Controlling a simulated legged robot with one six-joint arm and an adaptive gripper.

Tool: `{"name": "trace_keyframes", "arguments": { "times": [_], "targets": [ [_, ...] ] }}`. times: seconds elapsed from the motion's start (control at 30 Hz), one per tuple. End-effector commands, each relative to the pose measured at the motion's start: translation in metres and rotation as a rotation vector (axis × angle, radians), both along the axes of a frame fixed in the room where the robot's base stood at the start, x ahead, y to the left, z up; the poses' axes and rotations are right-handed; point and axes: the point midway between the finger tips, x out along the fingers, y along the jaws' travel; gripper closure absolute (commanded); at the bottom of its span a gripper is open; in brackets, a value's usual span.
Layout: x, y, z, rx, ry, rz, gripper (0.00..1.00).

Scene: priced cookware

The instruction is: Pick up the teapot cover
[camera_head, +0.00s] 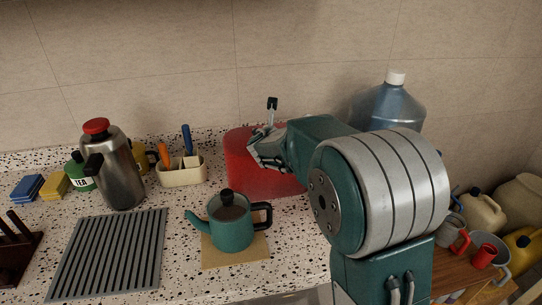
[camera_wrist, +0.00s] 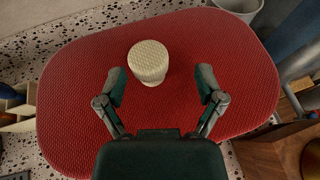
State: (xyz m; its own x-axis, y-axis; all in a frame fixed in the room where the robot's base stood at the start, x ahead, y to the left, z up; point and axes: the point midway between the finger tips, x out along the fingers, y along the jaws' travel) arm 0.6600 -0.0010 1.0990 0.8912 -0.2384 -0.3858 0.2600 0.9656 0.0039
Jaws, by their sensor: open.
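The teapot cover appears to be the large red knitted-looking piece (camera_head: 240,170) by the back wall, partly hidden by my arm in the head view. In the wrist view the red cover (camera_wrist: 75,95) is seen from above, with a pale beige knob (camera_wrist: 149,60) on top. My gripper (camera_wrist: 162,76) is open and empty above the cover, one finger on each side of the knob's near end. The fingers look apart from the knob. My gripper (camera_head: 265,148) also shows over the cover in the head view. A teal teapot (camera_head: 232,232) with its own lid stands in front.
A steel jug (camera_head: 122,175) and a white utensil holder (camera_head: 181,173) stand left of the cover. A blue water bottle (camera_head: 390,105) stands behind right. A grey ribbed mat (camera_head: 108,255) lies at the left front. Several pots crowd the right.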

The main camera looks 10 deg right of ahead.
Motion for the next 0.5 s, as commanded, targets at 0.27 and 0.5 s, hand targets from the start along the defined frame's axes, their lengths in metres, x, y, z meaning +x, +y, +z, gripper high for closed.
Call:
{"name": "trace_keyframes", "arguments": {
  "times": [0.27,0.5],
  "targets": [
    [0.017,0.000,-0.008,-0.003,0.000,0.002,0.13],
    [0.017,-0.003,-0.007,0.000,-0.001,0.001,0.58]
  ]
}}
